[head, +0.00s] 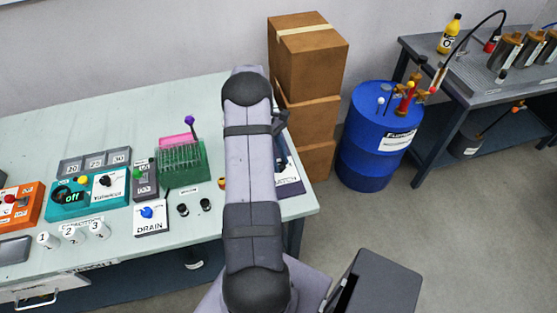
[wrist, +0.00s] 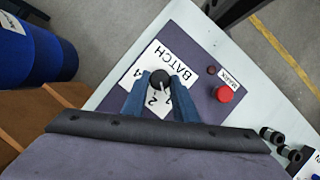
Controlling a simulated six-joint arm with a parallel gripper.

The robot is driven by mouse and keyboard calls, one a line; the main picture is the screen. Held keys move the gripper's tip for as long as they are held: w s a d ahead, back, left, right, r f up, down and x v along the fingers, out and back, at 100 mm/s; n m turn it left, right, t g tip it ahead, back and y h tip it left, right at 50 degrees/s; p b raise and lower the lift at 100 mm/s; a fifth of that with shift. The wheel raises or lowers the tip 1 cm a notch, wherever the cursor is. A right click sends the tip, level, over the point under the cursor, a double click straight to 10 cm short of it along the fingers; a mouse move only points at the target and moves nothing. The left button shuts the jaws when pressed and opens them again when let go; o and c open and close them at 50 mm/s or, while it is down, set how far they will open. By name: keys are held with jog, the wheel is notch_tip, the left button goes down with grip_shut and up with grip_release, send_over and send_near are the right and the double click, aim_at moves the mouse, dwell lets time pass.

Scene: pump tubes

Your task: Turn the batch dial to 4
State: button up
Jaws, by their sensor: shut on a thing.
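The batch dial (wrist: 159,77) is a black round knob with a white pointer line, on a dark purple panel (wrist: 205,55) marked BATCH. My gripper (wrist: 161,82) has its two blue fingers shut on the knob, one on each side. White number labels surround the dial; a 4 (wrist: 137,72) shows to its left and a 2 shows below, between the fingers. The pointer slants toward the picture's lower right, away from the 4. Other numbers are partly hidden by the fingers. In the head view, my arm covers the gripper and most of the panel (head: 291,184).
A red button (wrist: 224,94) with a small label sits on the same panel. In the head view, a DRAIN dial (head: 147,213), a green tube rack (head: 181,162) and small black knobs stand left of my arm. Cardboard boxes (head: 308,55) and a blue barrel (head: 375,140) stand beyond the table.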

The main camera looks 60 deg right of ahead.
jog(key=m, duration=0.2)
jog(key=m+y, duration=0.1)
jog(key=m, duration=0.1)
jog(key=m+t+y, duration=0.1)
jog(key=m, duration=0.1)
jog(key=shift+s+d+b, duration=0.15)
jog(key=shift+d+b, duration=0.15)
jog(key=m+t, duration=0.1)
jog(key=m, duration=0.2)
jog(key=m+t+y, duration=0.1)
jog(key=m, duration=0.2)
jog(key=shift+s+d+m, duration=0.1)
jog(key=shift+s+m, duration=0.1)
jog(key=shift+m, duration=0.1)
jog(key=m+t, duration=0.1)
jog(key=m, duration=0.3)
jog(key=m+t, duration=0.1)
jog(key=m, duration=0.1)
jog(key=shift+s+r+m+t+p, duration=0.15)
jog(key=shift+s+m+t+p, duration=0.15)
jog(key=shift+p, duration=0.1)
jog(key=m+t, duration=0.1)
jog(key=m, duration=0.1)
jog(key=m+p, duration=0.1)
jog(key=m, duration=0.2)
jog(key=shift+s+t+h, duration=0.15)
jog(key=shift+t+h, duration=0.25)
jog(key=o, duration=1)
jog(key=shift+b+v, duration=0.9)
jog(key=shift+v, duration=2.65)
